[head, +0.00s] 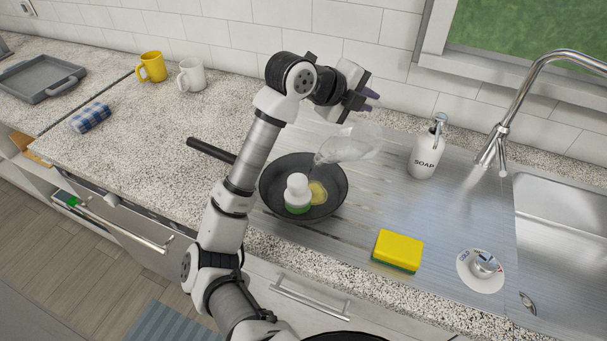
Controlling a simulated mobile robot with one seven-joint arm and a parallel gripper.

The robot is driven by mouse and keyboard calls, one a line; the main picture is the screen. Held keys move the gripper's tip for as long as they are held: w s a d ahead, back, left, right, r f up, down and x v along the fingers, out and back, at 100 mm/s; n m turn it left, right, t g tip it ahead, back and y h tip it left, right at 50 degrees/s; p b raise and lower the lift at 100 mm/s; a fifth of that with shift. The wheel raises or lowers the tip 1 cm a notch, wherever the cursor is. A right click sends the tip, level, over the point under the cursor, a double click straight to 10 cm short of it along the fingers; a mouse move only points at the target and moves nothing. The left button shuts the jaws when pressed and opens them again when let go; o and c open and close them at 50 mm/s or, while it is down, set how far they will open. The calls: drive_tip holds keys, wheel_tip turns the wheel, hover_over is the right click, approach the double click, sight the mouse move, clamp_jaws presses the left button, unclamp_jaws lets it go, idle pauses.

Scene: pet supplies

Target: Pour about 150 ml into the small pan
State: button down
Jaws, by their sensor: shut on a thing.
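The small dark pan (335,205) sits on the ribbed steel drainboard, its black handle pointing up and left. A small yellowish patch (318,193), looking like liquid, lies in it. A white object with a green lower part (297,192) shows in front of the patch; I cannot tell whether it stands in the pan. My gripper (368,102) is above and right of the pan, shut on a clear container (350,145). The container is tilted, its narrow end low and left over the pan. Its contents, any stream and the grip contact are unclear.
A soap bottle (427,150) stands right of the clear container. The sink and faucet (500,130) are at right. Mugs, a cloth (90,117) and a grey tray (40,80) are at left.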

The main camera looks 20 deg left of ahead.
drive_tip(key=shift+s+a+r+t+h+b, duration=0.4)
drive_tip(key=shift+s+a+r+t+b, duration=0.1)
drive_tip(key=shift+s+r+b, duration=0.15)
idle(2.0)
drive_tip(key=w+d+g+y+p, duration=0.1)
drive_tip(key=p, duration=0.1)
drive_tip(key=w+d+f+g+y+p, duration=0.1)
drive_tip(key=w+p, duration=0.1)
drive_tip(key=shift+g, duration=0.4)
drive_tip(key=shift+d+f, duration=0.1)
drive_tip(key=shift+f, duration=0.25)
drive_tip(key=shift+w+d+f+g+y, duration=0.3)
drive_tip(key=shift+w+d+g+y, duration=0.15)
drive_tip(key=shift+g+y, duration=0.2)
drive_tip(key=shift+w, duration=0.15)
idle(0.7)
drive_tip(key=shift+w+d+f+g+y, duration=0.2)
drive_tip(key=shift+w+g+y, duration=0.1)
drive_tip(key=shift+g, duration=0.15)
drive_tip(key=shift+w+d+f+g+y, duration=0.7)
drive_tip(key=shift+w+f+g, duration=0.25)
drive_tip(key=shift+f, duration=0.7)
drive_tip(key=shift+w+d+f+g+y, duration=0.65)
drive_tip(key=shift+w+f+g, duration=0.3)
drive_tip(key=shift+f, duration=0.65)
drive_tip(key=shift+w+d+f+g+y, duration=0.75)
drive_tip(key=shift+f+g, duration=0.35)
drive_tip(key=shift+f, duration=0.55)
drive_tip(key=shift+a, duration=0.15)
